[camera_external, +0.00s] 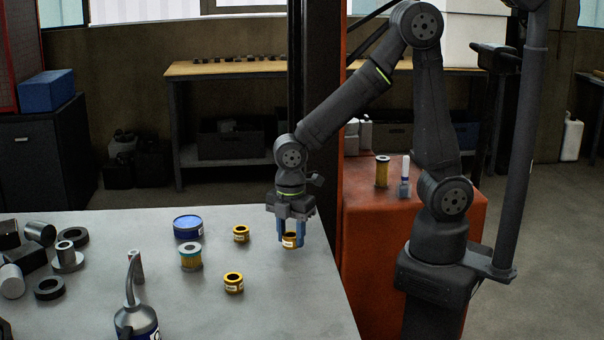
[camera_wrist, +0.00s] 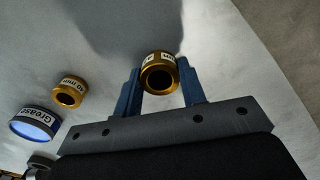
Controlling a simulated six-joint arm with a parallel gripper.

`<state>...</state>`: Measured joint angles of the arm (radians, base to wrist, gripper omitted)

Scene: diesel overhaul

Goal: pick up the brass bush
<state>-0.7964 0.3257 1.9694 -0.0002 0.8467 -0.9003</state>
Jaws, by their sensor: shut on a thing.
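A brass bush (camera_external: 290,240) is between the blue fingers of my gripper (camera_external: 290,233), near the right edge of the grey table (camera_external: 290,310). In the wrist view the same bush (camera_wrist: 159,72), with a white label, sits between the blue fingertips (camera_wrist: 160,85), which press on its sides. My gripper is shut on it. I cannot tell whether the bush touches the table. Two more brass bushes stand to its left, one farther back (camera_external: 241,234) and one nearer the front (camera_external: 234,283). One of them, with a white label, also shows in the wrist view (camera_wrist: 70,92).
An oil can (camera_external: 136,318) is at the front. Dark metal parts (camera_external: 50,258) crowd the left side. A red cabinet (camera_external: 375,225) stands beyond the table's right edge.

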